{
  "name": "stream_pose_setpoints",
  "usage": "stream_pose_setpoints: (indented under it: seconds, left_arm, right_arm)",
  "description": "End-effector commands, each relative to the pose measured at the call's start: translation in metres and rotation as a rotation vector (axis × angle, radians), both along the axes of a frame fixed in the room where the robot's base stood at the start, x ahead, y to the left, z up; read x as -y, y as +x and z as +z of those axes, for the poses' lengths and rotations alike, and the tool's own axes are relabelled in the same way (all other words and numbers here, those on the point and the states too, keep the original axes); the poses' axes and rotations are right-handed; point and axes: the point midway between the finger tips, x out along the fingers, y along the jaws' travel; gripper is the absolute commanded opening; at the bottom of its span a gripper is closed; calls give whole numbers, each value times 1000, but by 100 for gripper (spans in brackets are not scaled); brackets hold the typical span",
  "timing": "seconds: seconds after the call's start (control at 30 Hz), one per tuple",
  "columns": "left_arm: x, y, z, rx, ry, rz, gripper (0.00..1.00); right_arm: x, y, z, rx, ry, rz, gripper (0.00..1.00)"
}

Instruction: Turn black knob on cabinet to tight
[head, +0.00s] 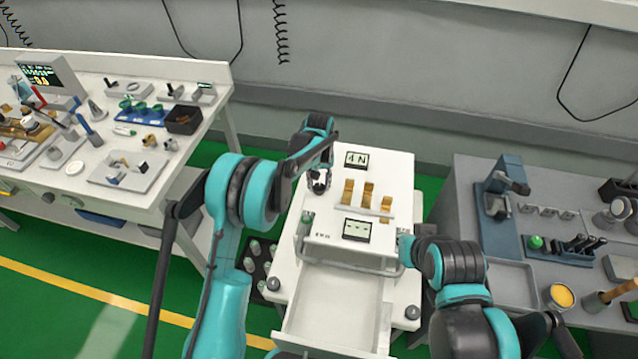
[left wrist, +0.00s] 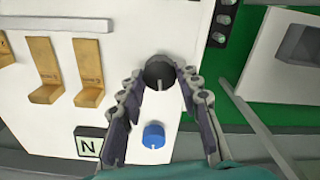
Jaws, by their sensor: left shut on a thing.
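The black knob (left wrist: 158,73) is on the white cabinet top, with a pale pointer line running toward the bottom of the left wrist view. My left gripper (left wrist: 159,80) has one finger on each side of the knob and is shut on it. In the head view my left gripper (head: 320,183) is at the left part of the cabinet (head: 395,170), and the knob is mostly hidden there. A blue knob (left wrist: 154,136) sits between the gripper's fingers, apart from the black knob. No fingers of my right gripper show; my right arm is at the cabinet's front right.
The cabinet carries several tan levers (head: 368,192), an "N" label (left wrist: 88,146) and a display (head: 357,229). Its drawer (head: 330,305) stands open. A cluttered bench (head: 125,210) is at left, a grey cart (head: 470,185) at right. Green floor lies between.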

Motion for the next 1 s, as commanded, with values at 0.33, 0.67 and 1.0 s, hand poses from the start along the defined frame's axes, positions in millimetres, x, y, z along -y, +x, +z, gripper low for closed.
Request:
stream_pose_setpoints:
  seconds: [0.33,0.67,1.0]
  left_arm:
    - [0,0,0,-1,0,-109,5]
    - [0,0,0,-1,0,-123,5]
    - [0,0,0,0,0,-121,55]
  right_arm:
    - [0,0,1,0,0,0,0]
    - [0,0,1,0,0,0,0]
    - [0,0,1,0,0,0,0]
